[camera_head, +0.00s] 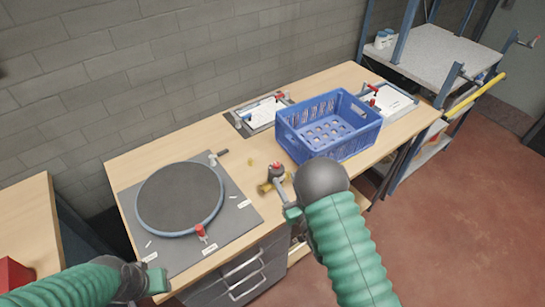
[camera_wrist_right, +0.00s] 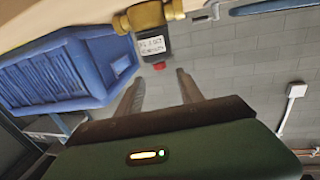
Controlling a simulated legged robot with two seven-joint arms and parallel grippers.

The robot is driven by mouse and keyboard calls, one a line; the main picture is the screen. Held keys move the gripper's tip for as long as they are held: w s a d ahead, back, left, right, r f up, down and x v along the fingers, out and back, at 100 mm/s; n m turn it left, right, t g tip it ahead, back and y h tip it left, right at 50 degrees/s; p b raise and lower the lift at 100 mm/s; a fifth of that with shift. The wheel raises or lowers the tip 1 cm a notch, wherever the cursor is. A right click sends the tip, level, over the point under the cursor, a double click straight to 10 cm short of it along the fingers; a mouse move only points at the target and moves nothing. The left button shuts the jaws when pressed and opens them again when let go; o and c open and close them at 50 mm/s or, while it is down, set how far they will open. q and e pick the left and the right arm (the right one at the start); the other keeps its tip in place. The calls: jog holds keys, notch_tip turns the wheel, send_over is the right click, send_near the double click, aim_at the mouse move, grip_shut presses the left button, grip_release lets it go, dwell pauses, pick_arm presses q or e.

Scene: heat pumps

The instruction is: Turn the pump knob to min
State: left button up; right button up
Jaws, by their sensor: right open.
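The pump stands on the wooden workbench, in front of the blue crate. It has a brass body (camera_head: 265,187), a dark housing and a small red knob (camera_head: 277,165). In the right wrist view its brass body (camera_wrist_right: 150,16), black labelled housing (camera_wrist_right: 151,43) and red knob (camera_wrist_right: 158,66) show upside down. My right gripper (camera_wrist_right: 160,75) is open and empty, its two fingertips near the red knob and apart on either side of it in the picture. In the head view my right gripper (camera_head: 292,213) is beside the pump. My left gripper (camera_head: 155,280) is low at the left; its fingers are unclear.
A blue crate (camera_head: 335,150) stands on the bench behind the pump. Metal shelving (camera_head: 440,60) stands at right. The brick wall is behind.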

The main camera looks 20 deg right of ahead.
aim_at(275, 162)
jog(key=w, duration=0.3)
jog(key=w+a, duration=0.1)
jog(key=w, duration=0.7)
jog(key=shift+w+a+p, duration=0.2)
jog(key=shift+a+p, duration=0.1)
jog(key=shift+r, duration=0.1)
jog(key=shift+s, duration=0.1)
jog(key=shift+c, duration=0.2)
grip_shut()
